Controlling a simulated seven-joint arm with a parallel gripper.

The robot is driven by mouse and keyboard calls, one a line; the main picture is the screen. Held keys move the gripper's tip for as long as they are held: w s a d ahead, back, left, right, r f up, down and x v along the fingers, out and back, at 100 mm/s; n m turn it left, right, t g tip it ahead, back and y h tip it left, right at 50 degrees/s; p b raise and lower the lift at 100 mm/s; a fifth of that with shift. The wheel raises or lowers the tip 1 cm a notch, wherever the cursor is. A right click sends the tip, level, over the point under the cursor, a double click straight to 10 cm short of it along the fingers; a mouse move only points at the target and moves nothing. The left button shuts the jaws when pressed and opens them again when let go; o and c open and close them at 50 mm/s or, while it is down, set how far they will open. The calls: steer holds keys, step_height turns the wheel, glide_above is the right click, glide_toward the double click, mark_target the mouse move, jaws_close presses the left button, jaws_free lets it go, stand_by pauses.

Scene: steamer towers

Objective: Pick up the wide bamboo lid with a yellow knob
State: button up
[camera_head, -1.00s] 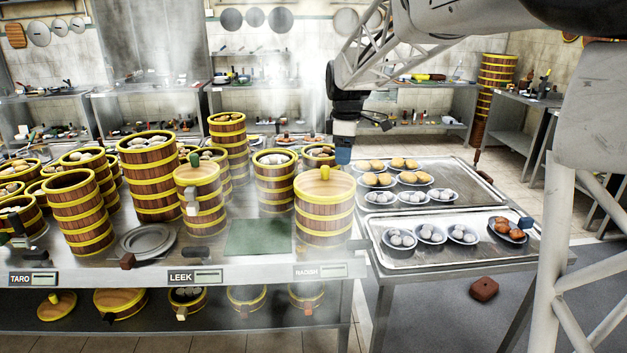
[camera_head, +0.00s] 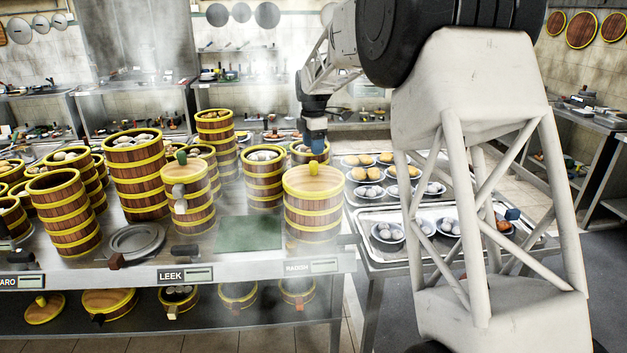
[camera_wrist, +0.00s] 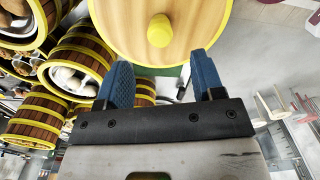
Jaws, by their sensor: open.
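The wide bamboo lid (camera_head: 297,186) is round and pale with a yellow rim and a yellow knob (camera_head: 313,169). It sits on top of a steamer tower (camera_head: 312,222) at the front right of the counter. In the wrist view the lid (camera_wrist: 197,38) fills the top, with its knob (camera_wrist: 159,31) near the middle. My gripper (camera_head: 316,148) appears just above the knob in the head view. In the wrist view my gripper (camera_wrist: 163,72) has two blue fingers apart, with nothing between them; the knob lies beyond their tips, clear of them.
Several steamer towers crowd the counter to the left, one with a green-knobbed lid (camera_head: 189,172). Another yellow-knobbed lid (camera_head: 44,308) lies on the lower shelf. A green mat (camera_head: 249,236) lies left of the lidded tower. Trays (camera_head: 363,218) with bun plates stand right.

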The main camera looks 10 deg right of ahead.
mark_target(314, 162)
steer(key=shift+f, duration=1.3)
steer(key=shift+d+f, duration=0.1)
steer(key=shift+f, duration=2.5)
jaws_close()
steer(key=shift+r, duration=0.15)
